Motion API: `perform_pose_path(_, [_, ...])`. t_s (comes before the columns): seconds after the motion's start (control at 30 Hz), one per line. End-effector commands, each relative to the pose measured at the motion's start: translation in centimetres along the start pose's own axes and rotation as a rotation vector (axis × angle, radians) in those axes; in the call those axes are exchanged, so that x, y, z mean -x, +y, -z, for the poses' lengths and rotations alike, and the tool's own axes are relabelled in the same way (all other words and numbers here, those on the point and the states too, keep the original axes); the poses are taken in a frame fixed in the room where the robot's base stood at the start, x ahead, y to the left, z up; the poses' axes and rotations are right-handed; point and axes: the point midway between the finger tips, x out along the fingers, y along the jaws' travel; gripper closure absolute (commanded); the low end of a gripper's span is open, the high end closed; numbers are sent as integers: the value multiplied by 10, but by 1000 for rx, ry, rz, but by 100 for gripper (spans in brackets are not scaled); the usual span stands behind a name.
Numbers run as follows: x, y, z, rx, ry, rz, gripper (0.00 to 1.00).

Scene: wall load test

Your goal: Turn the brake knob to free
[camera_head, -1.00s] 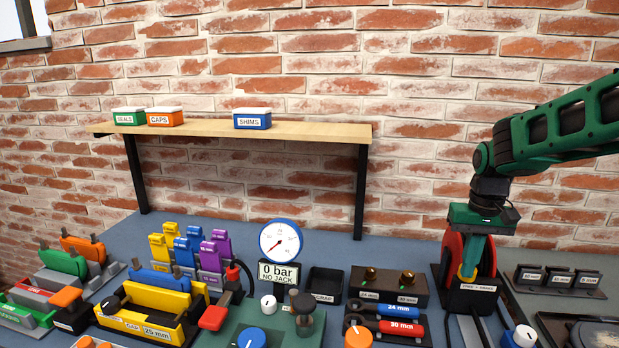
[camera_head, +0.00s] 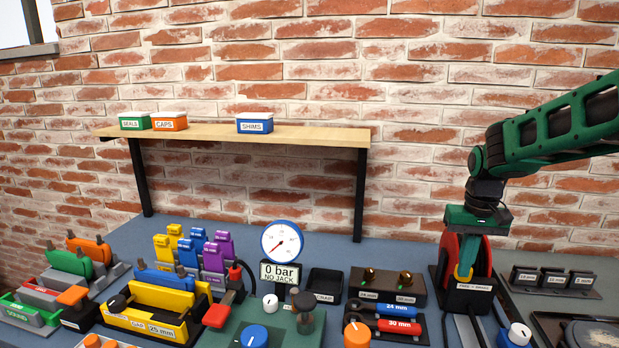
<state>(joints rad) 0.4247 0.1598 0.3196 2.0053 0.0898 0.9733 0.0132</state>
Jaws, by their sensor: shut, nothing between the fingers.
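My gripper (camera_head: 464,275) points down at the red round part (camera_head: 448,252) of a black-based unit on the right of the bench. Its teal fingers are shut and hold nothing. They overlap the unit in the picture, beside a yellow piece; I cannot tell whether they touch. The unit's front label is too small to read surely. Several knobs show: a blue one (camera_head: 255,337) at the front centre, a small white one (camera_head: 270,302) behind it, an orange one (camera_head: 357,335), and a blue-and-white one (camera_head: 518,334) at right. I cannot tell which is the brake knob.
A round gauge (camera_head: 282,241) stands above a "0 bar NO JACK" display (camera_head: 280,274). A black tray (camera_head: 324,283) lies beside it. Coloured blocks and levers crowd the left. A wooden shelf (camera_head: 300,135) with three boxes hangs behind. Labelled slots (camera_head: 552,280) lie right of my gripper.

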Motion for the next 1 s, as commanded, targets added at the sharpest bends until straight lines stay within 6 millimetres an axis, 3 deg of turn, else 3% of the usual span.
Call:
perform_pose_path(0.03, [-9,3,-5,-6,-23,-1,100])
perform_pose_path(0.73, [-15,20,0,-20,-29,-6,100])
perform_pose_path(1.0, [-5,21,-5,-4,-8,0,100])
